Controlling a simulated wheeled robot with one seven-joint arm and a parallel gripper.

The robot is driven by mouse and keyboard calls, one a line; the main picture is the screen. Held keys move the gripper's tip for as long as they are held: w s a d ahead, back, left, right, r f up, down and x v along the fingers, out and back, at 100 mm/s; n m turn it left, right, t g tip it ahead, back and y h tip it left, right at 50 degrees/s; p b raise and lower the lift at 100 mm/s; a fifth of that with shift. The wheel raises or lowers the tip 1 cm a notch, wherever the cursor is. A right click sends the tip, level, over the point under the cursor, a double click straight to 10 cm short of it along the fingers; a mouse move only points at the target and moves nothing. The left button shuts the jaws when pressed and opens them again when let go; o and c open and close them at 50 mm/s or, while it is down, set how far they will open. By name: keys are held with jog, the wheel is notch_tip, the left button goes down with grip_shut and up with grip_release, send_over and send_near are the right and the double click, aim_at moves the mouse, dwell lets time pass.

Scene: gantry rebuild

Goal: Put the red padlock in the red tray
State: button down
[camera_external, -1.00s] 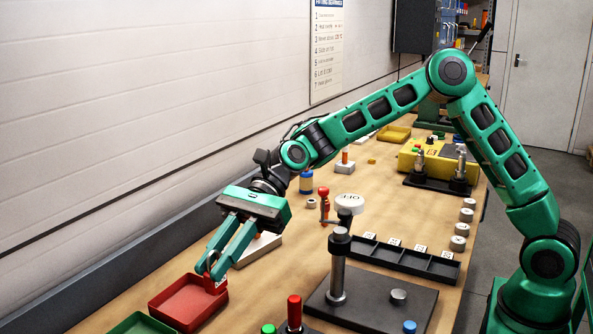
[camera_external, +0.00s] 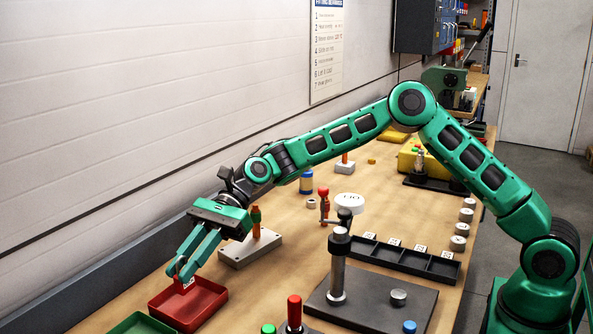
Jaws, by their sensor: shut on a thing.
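The red tray (camera_external: 204,309) sits on the bench at the lower left. My gripper (camera_external: 181,271) reaches down over the tray's far left part, with its fingers shut on the red padlock (camera_external: 183,283). Only a small part of the padlock shows between and below the fingertips, with a pale mark on it. It is over the tray opening; I cannot tell whether it touches the tray floor.
A green tray (camera_external: 140,324) lies just in front of the red tray. A dark plate (camera_external: 366,307) with a metal post and a red-handled tool (camera_external: 294,311) are to the right.

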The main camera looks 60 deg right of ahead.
jog(key=shift+f, duration=2)
jog(key=c, duration=1.7)
grip_release()
jog(key=shift+o, duration=0.2)
jog(key=v, duration=0.7)
jog(key=shift+d+r, duration=0.15)
jog(key=shift+d, duration=0.1)
